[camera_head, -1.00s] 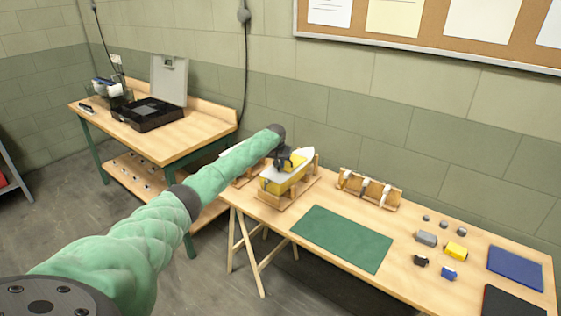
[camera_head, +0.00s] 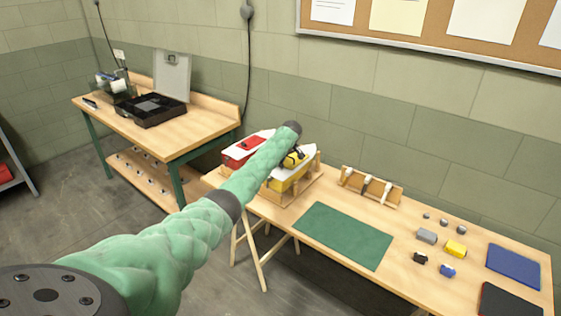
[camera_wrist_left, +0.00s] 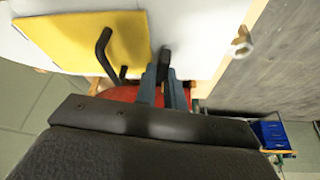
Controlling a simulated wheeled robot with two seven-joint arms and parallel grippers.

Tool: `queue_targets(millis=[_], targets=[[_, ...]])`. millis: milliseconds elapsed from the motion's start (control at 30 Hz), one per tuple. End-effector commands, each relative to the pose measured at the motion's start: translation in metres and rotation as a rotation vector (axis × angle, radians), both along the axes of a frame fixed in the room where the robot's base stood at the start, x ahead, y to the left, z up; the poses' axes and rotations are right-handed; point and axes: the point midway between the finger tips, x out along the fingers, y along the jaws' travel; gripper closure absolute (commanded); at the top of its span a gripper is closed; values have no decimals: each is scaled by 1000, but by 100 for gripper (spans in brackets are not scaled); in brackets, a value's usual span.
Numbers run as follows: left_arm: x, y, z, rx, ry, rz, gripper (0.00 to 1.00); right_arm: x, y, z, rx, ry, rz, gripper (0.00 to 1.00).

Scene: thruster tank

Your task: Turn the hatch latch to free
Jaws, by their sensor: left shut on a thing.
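A small dark latch (camera_wrist_left: 164,62) stands at the hatch's edge. My left gripper (camera_wrist_left: 165,84) is shut on the latch, its two grey fingers on either side of it. In the head view the left gripper (camera_head: 294,157) is dark, over the hull and partly hidden by my green arm. The latch cannot be made out there. My right gripper is not in view.
A wooden rack (camera_head: 370,187), a green mat (camera_head: 343,236) and several small blocks lie to the right. An open black case (camera_head: 151,111) is on the back bench.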

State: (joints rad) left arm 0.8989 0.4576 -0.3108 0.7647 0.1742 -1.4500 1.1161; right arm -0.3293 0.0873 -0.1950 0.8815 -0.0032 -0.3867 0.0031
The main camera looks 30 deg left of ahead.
Motion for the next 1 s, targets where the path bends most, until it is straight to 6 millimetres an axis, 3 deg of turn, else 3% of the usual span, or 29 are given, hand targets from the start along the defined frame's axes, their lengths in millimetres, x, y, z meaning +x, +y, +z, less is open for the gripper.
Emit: queue_targets(millis=[467,1000], targets=[[-2,0,0,-2,-2,244,100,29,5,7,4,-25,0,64],[-2,1,1,1,-2,274,100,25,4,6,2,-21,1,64]])
